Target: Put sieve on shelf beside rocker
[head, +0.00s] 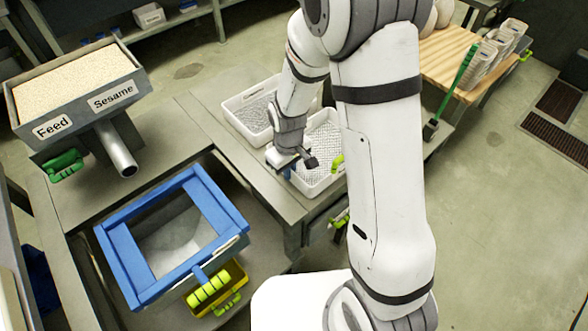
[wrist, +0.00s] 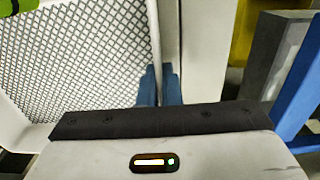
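A white sieve (head: 325,128) with a wire-mesh floor and a lime-green handle sits on the grey bench, partly hidden by my arm. My gripper (head: 289,172) is at its near left wall. In the wrist view, the blue fingers of my gripper (wrist: 160,88) stand close on both sides of the white wall of the sieve (wrist: 85,50) and look shut on it. The blue-framed rocker (head: 117,247) is at the lower left. A grey surface (head: 85,195) lies beside it, behind and to its left.
A second white mesh tray (head: 232,106) stands left of the sieve. A feed hopper (head: 133,78) labelled Sesame, with a spout, stands at upper left. A yellow bin (head: 240,276) with green rollers is below the rocker. A wooden table (head: 440,62) with stacked white containers is at upper right.

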